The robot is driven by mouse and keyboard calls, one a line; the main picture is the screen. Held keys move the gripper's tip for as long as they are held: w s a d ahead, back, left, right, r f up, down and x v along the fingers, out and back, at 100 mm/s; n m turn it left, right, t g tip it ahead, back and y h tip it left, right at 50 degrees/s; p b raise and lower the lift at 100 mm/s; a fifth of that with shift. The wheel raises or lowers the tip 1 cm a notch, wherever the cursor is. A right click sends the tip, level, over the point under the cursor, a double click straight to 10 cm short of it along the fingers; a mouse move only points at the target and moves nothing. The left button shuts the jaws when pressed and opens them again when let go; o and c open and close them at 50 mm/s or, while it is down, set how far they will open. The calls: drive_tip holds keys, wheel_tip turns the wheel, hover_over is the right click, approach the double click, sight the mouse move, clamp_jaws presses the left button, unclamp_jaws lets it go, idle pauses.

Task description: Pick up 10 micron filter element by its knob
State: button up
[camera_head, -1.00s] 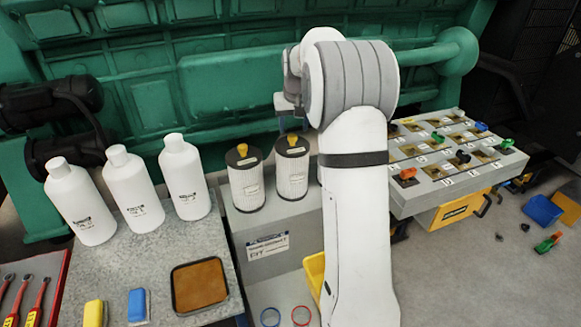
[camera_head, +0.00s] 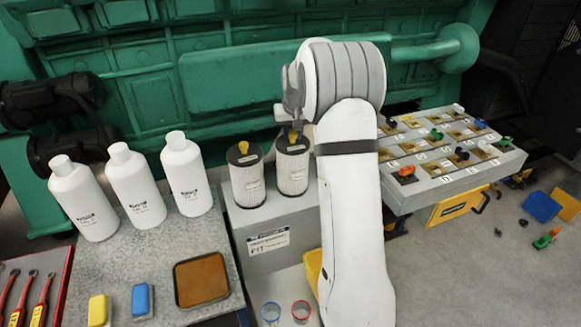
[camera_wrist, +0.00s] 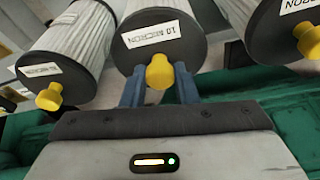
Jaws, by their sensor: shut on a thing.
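The 10 micron filter element, a white pleated cylinder with a dark cap, is in the middle of the wrist view (camera_wrist: 165,40). Its label reads "10 MICRON". Its yellow knob (camera_wrist: 159,72) sits between the blue fingers of my gripper (camera_wrist: 159,84), which is shut on it. In the head view, my gripper (camera_head: 293,122) is directly above the right one of two visible filters (camera_head: 292,172), and that filter appears still upright on the grey block. My arm hides what lies just right of it.
Another filter (camera_head: 247,182) stands close on the left. The wrist view shows filters on both sides, left (camera_wrist: 65,45) and right (camera_wrist: 265,25). White bottles (camera_head: 135,188) stand left; a slotted tray (camera_head: 455,150) is on the right. The green engine (camera_head: 240,85) rises behind.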

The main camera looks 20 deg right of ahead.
clamp_jaws()
drive_tip(key=shift+r, duration=0.1)
idle(0.3)
